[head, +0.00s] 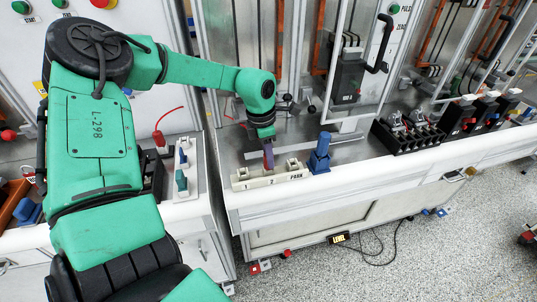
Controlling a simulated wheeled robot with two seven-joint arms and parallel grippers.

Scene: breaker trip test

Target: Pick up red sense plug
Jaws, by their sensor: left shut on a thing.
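My left gripper (267,142) reaches down over the cream socket block (270,179), which is marked 1, 2 and PARK. It is shut on a dark red plug (268,160), which I take as the red sense plug. The fingers hide its upper part. The plug stands about upright at the middle of the block; I cannot tell whether its lower end is seated in the block or just above it. My right gripper is not in view.
A blue upright plug-like part (319,155) stands just right of the block. A black breaker (347,80) with a handle stands behind. A black terminal unit (408,135) is farther right. The white bench edge (400,168) runs in front.

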